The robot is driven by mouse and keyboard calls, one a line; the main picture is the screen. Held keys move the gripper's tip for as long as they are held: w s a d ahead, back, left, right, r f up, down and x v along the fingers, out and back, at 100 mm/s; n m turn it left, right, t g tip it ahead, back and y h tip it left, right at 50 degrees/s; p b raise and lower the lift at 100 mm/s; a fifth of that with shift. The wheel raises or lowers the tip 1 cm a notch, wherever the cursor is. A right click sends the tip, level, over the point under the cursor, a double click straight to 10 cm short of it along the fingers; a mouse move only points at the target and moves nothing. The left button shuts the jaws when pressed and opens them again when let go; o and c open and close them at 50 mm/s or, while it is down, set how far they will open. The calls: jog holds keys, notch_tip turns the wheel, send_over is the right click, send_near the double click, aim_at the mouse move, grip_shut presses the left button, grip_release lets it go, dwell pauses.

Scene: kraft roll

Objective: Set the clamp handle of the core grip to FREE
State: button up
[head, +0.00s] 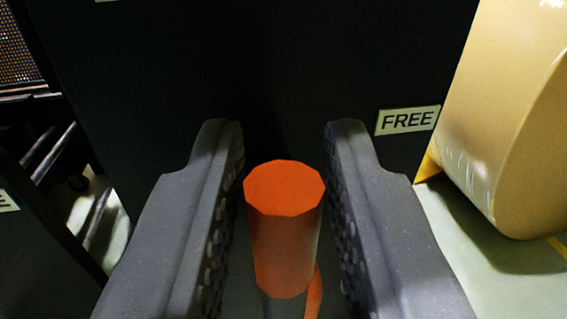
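The clamp handle's orange grip (284,235) shows in the lower middle of the head view, its faceted end face toward me. A thin orange and grey part shows just under it. My gripper (281,135) has its two grey fingers on either side of the grip. A narrow gap shows between the grip and the fingers, so it is open around the handle. A pale FREE label (407,120) is on the dark panel (270,60) right of the right fingertip. The handle's base is hidden.
A large tan kraft roll (510,120) stands at the right on a pale floor (480,250). Another dark panel with a partly cut-off label (8,201) is at the lower left. Metal bars (95,215) and a perforated screen (18,50) show at the left.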

grip_shut()
jog(key=shift+r+p, duration=0.1)
jog(key=shift+p, duration=0.2)
jog(key=shift+w+d+r+m+p, duration=0.15)
jog(key=shift+d+m+p, duration=0.1)
jog(key=shift+m+p, duration=0.75)
jog(key=d+f+m+g+y+p, duration=0.1)
jog(key=m+p, duration=0.3)
jog(key=p, duration=0.2)
jog(key=d+f+m+g+y+p, duration=0.1)
jog(key=m+p, duration=0.4)
jog(key=p, duration=0.1)
jog(key=d+f+m+p, duration=0.1)
jog(key=f+m+p, duration=0.1)
jog(key=m+p, duration=0.2)
jog(key=shift+w+d+m+g+y+p, duration=0.2)
jog(key=shift+w+m+g+y+p, duration=0.15)
jog(key=shift+p, duration=0.75)
jog(key=shift+f, duration=0.15)
